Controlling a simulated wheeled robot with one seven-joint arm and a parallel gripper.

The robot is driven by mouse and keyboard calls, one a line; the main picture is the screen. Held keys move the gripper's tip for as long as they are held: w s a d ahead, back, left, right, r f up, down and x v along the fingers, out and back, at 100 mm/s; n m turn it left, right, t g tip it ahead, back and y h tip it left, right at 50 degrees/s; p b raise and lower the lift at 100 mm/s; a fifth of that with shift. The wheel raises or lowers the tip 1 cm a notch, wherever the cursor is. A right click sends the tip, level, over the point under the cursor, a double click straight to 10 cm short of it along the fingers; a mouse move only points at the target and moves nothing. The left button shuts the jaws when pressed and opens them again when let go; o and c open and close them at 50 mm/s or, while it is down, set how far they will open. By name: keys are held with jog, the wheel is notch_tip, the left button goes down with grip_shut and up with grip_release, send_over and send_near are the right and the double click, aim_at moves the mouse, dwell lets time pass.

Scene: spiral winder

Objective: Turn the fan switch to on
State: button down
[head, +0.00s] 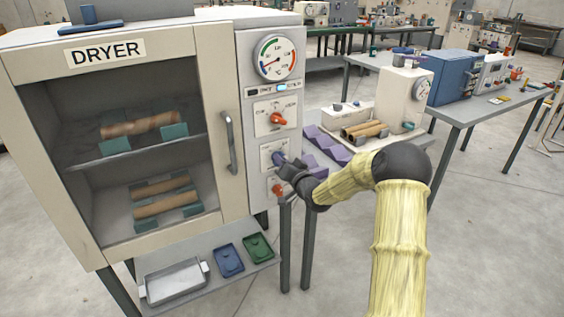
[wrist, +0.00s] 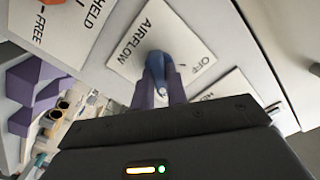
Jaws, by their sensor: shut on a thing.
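The fan switch is a blue knob (wrist: 158,66) on a white plate marked AIRFLOW and OFF in the wrist view. In the head view the knob (head: 277,158) is the middle control on the dryer's front panel. My gripper (wrist: 161,84) is shut on the knob, its two fingers on either side of it. In the head view my gripper (head: 284,163) reaches the panel from the right and partly covers the plate. I cannot tell clearly which mark the knob points to.
The dryer (head: 210,100) has a closed glass door with a handle (head: 228,142). An orange knob (head: 277,119) sits above the switch and another (head: 277,189) below. A side table with purple trays (head: 330,146) stands right of the panel.

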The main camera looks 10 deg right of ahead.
jog(key=shift+m, duration=0.5)
jog(key=c, duration=1.4)
grip_release()
jog(key=shift+s+d, duration=0.1)
jog(key=b+v, duration=0.1)
jog(key=v, duration=1.6)
jog(key=shift+s, duration=0.1)
